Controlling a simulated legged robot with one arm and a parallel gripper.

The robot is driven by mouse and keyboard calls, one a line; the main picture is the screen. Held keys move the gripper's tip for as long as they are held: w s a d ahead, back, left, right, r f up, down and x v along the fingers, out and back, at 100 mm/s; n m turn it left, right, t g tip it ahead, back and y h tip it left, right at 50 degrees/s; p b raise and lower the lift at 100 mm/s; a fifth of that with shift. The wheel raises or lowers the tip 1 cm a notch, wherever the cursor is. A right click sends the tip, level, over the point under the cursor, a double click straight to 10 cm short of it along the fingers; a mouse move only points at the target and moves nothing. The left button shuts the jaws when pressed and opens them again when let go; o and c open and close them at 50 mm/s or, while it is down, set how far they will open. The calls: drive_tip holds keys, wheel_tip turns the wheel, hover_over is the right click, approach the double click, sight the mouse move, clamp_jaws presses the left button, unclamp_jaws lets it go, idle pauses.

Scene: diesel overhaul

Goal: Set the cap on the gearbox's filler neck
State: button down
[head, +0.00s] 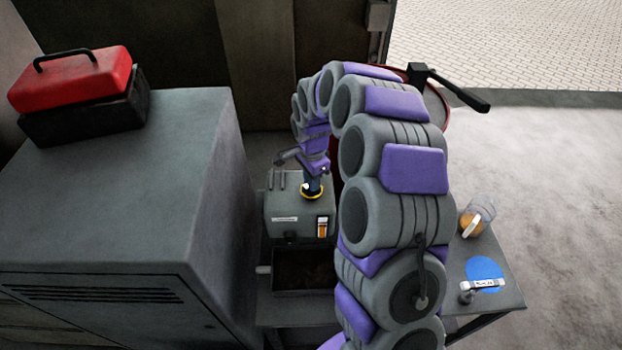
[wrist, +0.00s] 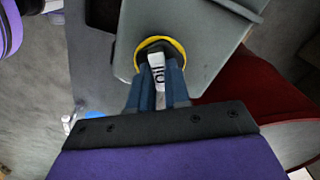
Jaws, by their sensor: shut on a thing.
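The gearbox (head: 290,222) is a grey-green box with a label and an orange sight window on its front; its top also shows in the wrist view (wrist: 205,25). A yellow ring (wrist: 184,57) marks the filler neck on its top. My gripper (wrist: 161,75) points down at the ring and is shut on the cap (wrist: 157,47), a dark piece with a white, black-marked grip between the blue fingers. The cap appears inside the ring's outline. Whether it touches or is seated on the neck cannot be told. In the head view my gripper (head: 313,184) is directly over the ring.
A grey cabinet (head: 110,200) with a red and black toolbox (head: 75,85) stands close at left. A dark tray (head: 300,278) lies below the gearbox front. A side table at right holds a clear jar (head: 485,213) and a blue disc (head: 482,268). A red drum (wrist: 270,110) stands behind.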

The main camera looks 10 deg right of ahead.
drive_tip(key=c, duration=1)
unclamp_jaws()
drive_tip(key=shift+d, duration=0.1)
wheel_tip(320, 180, up, 17)
drive_tip(key=p, duration=0.1)
drive_tip(key=shift+r, duration=0.2)
